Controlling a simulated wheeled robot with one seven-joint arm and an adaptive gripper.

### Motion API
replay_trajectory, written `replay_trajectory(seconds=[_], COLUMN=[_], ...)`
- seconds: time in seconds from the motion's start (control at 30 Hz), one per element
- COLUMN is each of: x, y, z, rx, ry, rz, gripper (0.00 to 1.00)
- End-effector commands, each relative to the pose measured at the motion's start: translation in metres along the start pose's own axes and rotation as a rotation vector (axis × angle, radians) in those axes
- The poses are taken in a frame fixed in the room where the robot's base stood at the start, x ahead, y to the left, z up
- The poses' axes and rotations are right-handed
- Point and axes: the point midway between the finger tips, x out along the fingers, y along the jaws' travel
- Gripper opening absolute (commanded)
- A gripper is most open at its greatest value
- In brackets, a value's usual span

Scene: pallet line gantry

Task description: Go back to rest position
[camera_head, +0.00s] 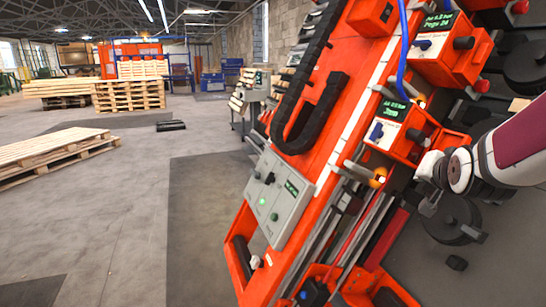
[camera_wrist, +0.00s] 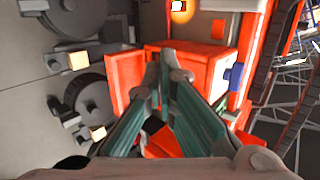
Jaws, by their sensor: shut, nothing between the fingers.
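My gripper (camera_wrist: 166,72) shows in the wrist view. Its two green-and-grey fingers run up from the bottom edge and come together at the tips, with nothing between them. Beyond the fingers is an orange box-like housing (camera_wrist: 205,66) on the machine; I cannot tell the exact gap to it. In the head view my white and maroon arm reaches in from the right edge, over the machine. The fingers are hard to make out there against the machine parts.
The orange gantry machine (camera_head: 318,92) fills the right side. It carries a grey control panel (camera_head: 276,200) with a green light, orange control boxes (camera_head: 455,55) and a blue cable (camera_head: 402,50). Wooden pallets (camera_head: 50,152) lie at left. Grey floor (camera_head: 120,225) between is clear.

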Motion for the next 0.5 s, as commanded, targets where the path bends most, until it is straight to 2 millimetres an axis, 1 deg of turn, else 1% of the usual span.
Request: replay_trajectory(seconds=[0.03,0.17,0.2,0.27,0.3,0.37,0.4,0.47,0.5], x=[-0.019,-0.069,-0.086,-0.112,-0.130,-0.159,-0.179,-0.208,-0.226], y=[-0.007,-0.012,-0.012,-0.010,-0.007,-0.003,0.001,0.007,0.012], z=[0.013,0.057,0.070,0.090,0.104,0.123,0.137,0.155,0.165], rx=[-0.036,-0.135,-0.167,-0.213,-0.244,-0.291,-0.323,-0.370,-0.398], ry=[-0.061,-0.249,-0.307,-0.394,-0.453,-0.540,-0.599,-0.684,-0.736], rz=[0.006,0.035,0.041,0.050,0.055,0.060,0.061,0.062,0.062], gripper=[0.00,0.00,0.00,0.00,0.00,0.00,0.00,0.00,0.00])
